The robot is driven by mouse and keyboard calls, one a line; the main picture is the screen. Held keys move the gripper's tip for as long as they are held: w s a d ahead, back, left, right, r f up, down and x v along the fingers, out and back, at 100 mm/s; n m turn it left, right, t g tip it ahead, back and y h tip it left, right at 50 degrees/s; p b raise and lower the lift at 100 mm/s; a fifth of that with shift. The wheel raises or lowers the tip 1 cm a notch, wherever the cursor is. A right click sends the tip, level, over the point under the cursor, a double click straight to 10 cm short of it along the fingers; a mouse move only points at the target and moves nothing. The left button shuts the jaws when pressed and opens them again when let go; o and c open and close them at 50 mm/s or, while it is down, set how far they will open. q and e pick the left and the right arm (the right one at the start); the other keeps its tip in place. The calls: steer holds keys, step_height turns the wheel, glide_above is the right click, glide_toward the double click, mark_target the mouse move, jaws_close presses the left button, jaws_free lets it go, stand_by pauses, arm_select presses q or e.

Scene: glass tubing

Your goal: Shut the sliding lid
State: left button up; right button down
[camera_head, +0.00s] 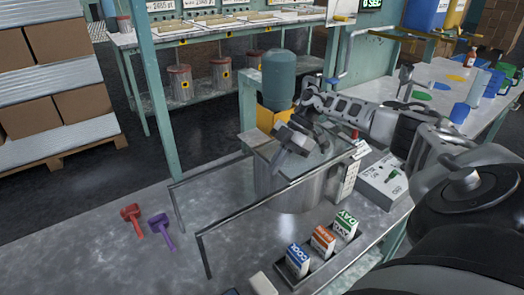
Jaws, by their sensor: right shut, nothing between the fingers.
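A round metal vat (305,195) stands on the bench in the middle of the view. A flat grey-brown plate (256,138), which looks like the sliding lid, lies at the vat's upper left. Part of the vat's top shows uncovered to the right of it. My right gripper (279,156) reaches in from the right over the vat, its fingers shut and empty, close to the plate. I cannot tell whether they touch it. The gripper and wrist hide part of the vat's top. My left gripper is not in view.
Thin metal rails (280,195) rise beside the vat. A green tank (279,80) stands behind it. Labelled boxes (322,240) sit in front, a switch box (382,180) to the right. Red (132,217) and purple (160,226) tools lie left; bench around them is clear.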

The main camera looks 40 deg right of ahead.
steer(key=shift+s+d, duration=0.15)
steer(key=shift+d, duration=0.25)
steer(key=a+p, duration=0.4)
steer(key=p, duration=0.1)
arm_select(q)
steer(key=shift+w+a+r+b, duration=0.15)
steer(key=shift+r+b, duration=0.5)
steer(key=shift+b, duration=0.45)
arm_select(e)
steer(key=v, duration=0.5)
steer(key=w+v, duration=0.1)
steer(key=v, duration=0.2)
steer(key=shift+r, duration=0.4)
steer(key=shift+s+d+r, duration=0.1)
steer(key=shift+d+r, duration=0.2)
steer(key=shift+r, duration=0.15)
steer(key=shift+s, duration=0.15)
